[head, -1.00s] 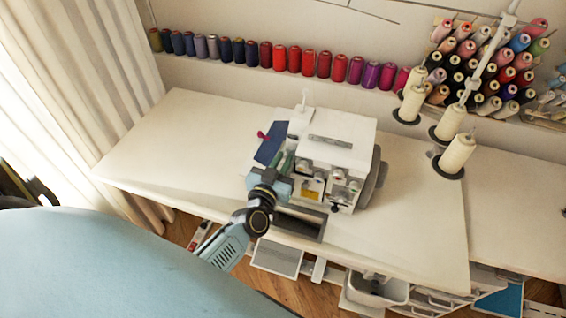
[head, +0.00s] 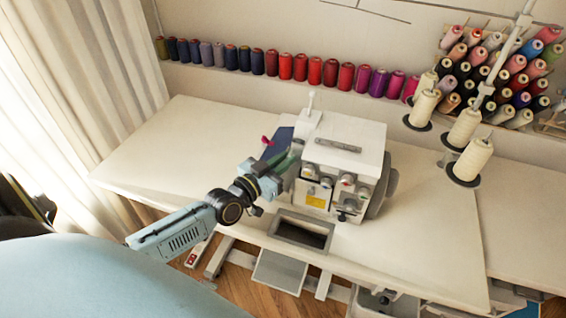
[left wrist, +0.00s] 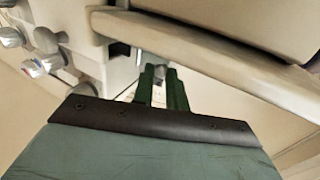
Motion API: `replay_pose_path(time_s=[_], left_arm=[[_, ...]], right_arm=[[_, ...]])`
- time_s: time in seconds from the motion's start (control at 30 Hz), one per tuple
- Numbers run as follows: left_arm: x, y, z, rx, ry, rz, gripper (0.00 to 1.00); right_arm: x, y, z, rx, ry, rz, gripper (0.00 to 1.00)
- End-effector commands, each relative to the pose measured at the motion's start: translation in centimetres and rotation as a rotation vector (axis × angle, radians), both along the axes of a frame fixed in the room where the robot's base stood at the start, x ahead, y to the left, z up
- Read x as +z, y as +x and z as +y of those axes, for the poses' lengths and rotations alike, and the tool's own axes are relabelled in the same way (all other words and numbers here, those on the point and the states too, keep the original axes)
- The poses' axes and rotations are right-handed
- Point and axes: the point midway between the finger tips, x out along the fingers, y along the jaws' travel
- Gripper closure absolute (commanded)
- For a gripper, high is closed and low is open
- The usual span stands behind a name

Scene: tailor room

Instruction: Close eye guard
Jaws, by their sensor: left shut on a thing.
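The white sewing machine (head: 345,150) stands on the table, with dials and a yellow label on its front. My left gripper (head: 291,158) reaches in from the left to the machine's left front edge. In the left wrist view its two dark green fingers (left wrist: 161,84) are close together at a small greyish part (left wrist: 160,68) by the machine, which I take for the eye guard. The fingers hide most of it, so its exact position is unclear. A pale bar of the machine (left wrist: 200,55) crosses just beyond the fingers. My right gripper is not in view.
The white table (head: 180,150) is clear to the left of the machine. A dark blue plate (head: 279,142) with a pink knob is beside the machine. A rectangular opening (head: 302,232) lies in front. Cream thread cones (head: 472,158) stand at right.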

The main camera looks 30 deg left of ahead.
Motion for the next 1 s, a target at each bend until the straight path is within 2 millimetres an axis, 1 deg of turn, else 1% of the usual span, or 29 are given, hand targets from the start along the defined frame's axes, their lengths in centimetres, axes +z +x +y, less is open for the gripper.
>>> replay_pose_path(time_s=[0.07,0.1,0.13,0.43,0.57,0.67,1.0], left_arm=[[0.1,0.0,0.1,0.001,0.001,-0.002,1.0],[0.1,0.0,0.1,0.001,0.001,-0.002,0.82],[0.1,0.0,0.1,0.002,0.001,-0.002,0.78],[0.0,-0.1,0.0,0.002,0.0,-0.001,0.77],[0.0,-0.9,0.2,0.002,0.001,0.001,0.77],[-0.1,-2.3,0.4,0.001,0.002,0.002,0.77],[-0.1,-8.9,1.6,0.001,0.001,0.004,0.77]], right_arm=[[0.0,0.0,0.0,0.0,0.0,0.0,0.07],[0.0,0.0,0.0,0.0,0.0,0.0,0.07],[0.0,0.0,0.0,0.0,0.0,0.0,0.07],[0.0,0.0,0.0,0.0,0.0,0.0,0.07],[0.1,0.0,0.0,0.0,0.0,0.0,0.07],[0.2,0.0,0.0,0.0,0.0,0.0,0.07],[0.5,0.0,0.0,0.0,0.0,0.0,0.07]])
